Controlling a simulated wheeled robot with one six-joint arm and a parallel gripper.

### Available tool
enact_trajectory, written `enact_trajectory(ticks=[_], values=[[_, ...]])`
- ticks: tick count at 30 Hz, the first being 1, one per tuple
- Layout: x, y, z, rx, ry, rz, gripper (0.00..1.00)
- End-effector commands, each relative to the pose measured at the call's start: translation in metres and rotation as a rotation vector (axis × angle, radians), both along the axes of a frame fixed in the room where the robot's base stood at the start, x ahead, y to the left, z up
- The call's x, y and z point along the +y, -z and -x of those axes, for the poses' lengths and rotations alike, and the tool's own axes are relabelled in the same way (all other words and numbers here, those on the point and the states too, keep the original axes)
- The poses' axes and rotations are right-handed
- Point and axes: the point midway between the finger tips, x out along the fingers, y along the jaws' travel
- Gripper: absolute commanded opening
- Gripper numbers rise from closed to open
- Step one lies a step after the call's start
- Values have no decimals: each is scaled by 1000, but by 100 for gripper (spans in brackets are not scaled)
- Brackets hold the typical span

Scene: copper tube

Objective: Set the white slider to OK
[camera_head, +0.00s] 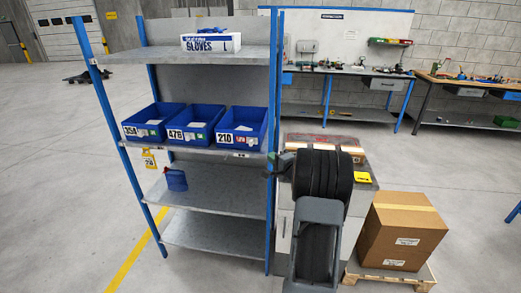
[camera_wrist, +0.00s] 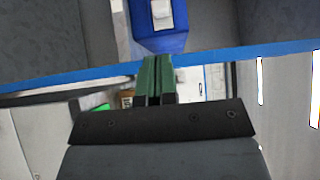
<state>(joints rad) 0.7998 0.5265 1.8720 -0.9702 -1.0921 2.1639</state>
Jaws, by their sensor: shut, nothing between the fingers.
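A small pale strip (camera_head: 241,154) sits on the front edge of the bin shelf, under the right bin, in the head view. It is too small to tell whether it is the white slider or to read any OK mark. My gripper (camera_wrist: 157,60) has green fingers pressed together, with nothing between them. In the head view, my gripper (camera_head: 284,160) is just right of the shelf's right blue post (camera_head: 272,190), partly hidden by my dark arm. In the wrist view, the fingertips overlap the blue post (camera_wrist: 230,57); I cannot tell whether they touch it.
Blue bins (camera_head: 242,127) stand on the shelf; one also seems to show in the wrist view (camera_wrist: 160,40). A yellow tag (camera_head: 149,159) hangs at the left post. A cardboard box (camera_head: 402,235) on a pallet stands right of my arm. Floor at left is mostly clear.

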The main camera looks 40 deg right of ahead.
Motion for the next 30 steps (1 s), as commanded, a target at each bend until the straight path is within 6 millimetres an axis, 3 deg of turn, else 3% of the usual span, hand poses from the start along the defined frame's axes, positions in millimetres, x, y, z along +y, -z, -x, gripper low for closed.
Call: enact_trajectory(ticks=[18,30], values=[[2,-1,-83,0,-1,1,0],[2,0,-99,0,1,1,0]])
